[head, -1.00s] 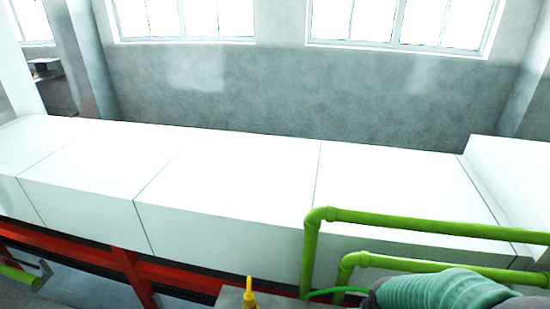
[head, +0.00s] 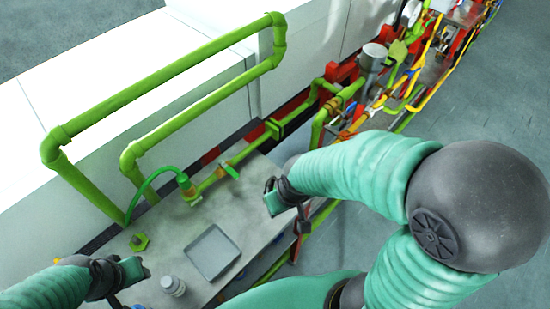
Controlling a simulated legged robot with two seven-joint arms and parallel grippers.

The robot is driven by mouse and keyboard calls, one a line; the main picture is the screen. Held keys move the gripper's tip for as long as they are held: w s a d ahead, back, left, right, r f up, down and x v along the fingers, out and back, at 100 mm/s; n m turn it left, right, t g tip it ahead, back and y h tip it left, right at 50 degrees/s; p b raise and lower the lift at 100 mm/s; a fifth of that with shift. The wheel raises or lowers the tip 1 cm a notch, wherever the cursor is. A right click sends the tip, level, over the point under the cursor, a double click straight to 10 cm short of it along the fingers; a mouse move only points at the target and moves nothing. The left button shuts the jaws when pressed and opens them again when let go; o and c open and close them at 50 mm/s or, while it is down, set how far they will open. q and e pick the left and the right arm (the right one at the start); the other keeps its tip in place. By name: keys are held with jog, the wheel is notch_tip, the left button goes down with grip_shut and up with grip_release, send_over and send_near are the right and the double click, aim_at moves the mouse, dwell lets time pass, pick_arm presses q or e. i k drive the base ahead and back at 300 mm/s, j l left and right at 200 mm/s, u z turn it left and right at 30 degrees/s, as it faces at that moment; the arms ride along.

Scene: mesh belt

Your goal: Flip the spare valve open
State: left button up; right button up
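A loose green valve piece (head: 138,242) lies on the grey bench top (head: 200,222); I take it to be the spare valve, though its handle's position is too small to tell. My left gripper (head: 127,284) is just in front of it, apart from it, with its fingers spread and nothing seen between them. My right gripper (head: 287,211) hangs over the bench's right edge, fingers apart and empty. A green lever (head: 232,171) sits on the pipe along the back of the bench.
A shallow grey tray (head: 213,253) and a small white-capped jar (head: 172,286) stand on the bench. Tall green pipe rails (head: 160,92) rise behind it, with a green hose (head: 150,178). Red framework and more pipes (head: 375,85) run away to the upper right.

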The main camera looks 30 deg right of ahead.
aim_at(228, 170)
jog(key=z, duration=0.4)
jog(key=l+u, duration=0.15)
jog(key=u, duration=0.35)
jog(key=i+l+u, duration=0.1)
jog(key=l+u, duration=0.15)
jog(key=u, duration=0.2)
jog(key=l+u, duration=0.15)
jog(key=u, duration=0.35)
